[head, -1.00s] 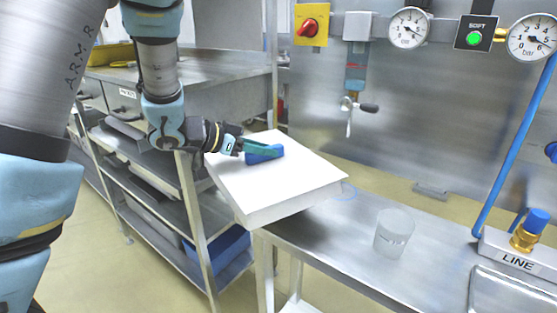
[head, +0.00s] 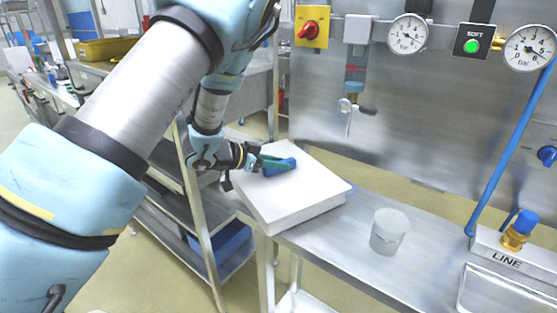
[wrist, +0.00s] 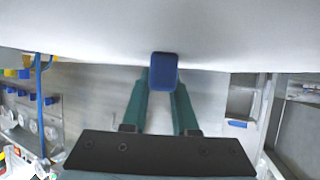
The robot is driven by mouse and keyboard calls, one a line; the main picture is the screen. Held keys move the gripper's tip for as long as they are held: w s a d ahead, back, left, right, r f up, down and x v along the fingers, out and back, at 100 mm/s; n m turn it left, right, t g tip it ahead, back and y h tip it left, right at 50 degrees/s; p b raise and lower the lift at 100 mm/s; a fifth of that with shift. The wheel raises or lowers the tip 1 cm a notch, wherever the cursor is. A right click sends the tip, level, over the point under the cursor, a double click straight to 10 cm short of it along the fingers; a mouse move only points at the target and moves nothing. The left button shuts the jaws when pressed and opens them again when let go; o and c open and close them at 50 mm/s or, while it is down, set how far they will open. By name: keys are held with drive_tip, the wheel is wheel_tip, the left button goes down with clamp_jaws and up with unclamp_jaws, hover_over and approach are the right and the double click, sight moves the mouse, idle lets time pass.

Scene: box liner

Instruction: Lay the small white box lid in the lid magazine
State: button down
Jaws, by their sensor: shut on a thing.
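The white box lid (head: 312,183) is a thick, flat white slab with a blue grip block (head: 281,168) on top. My gripper (head: 272,163) is shut on that block with teal fingers from the left. The lid is over the left end of the steel bench, its near-left side past the bench edge; whether it touches the bench I cannot tell. In the wrist view the lid (wrist: 90,30) fills the top, with the block (wrist: 164,73) between my fingertips (wrist: 162,86). I cannot make out a lid magazine.
A clear beaker (head: 389,232) stands on the steel bench (head: 345,243) right of the lid. A LINE block with a blue-capped brass fitting (head: 519,230) is at the right. A steel shelf rack (head: 185,195) stands left. Valve and gauges (head: 408,35) are on the back wall.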

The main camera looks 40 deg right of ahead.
drive_tip(key=shift+f, duration=0.1)
drive_tip(key=c, duration=0.7)
unclamp_jaws()
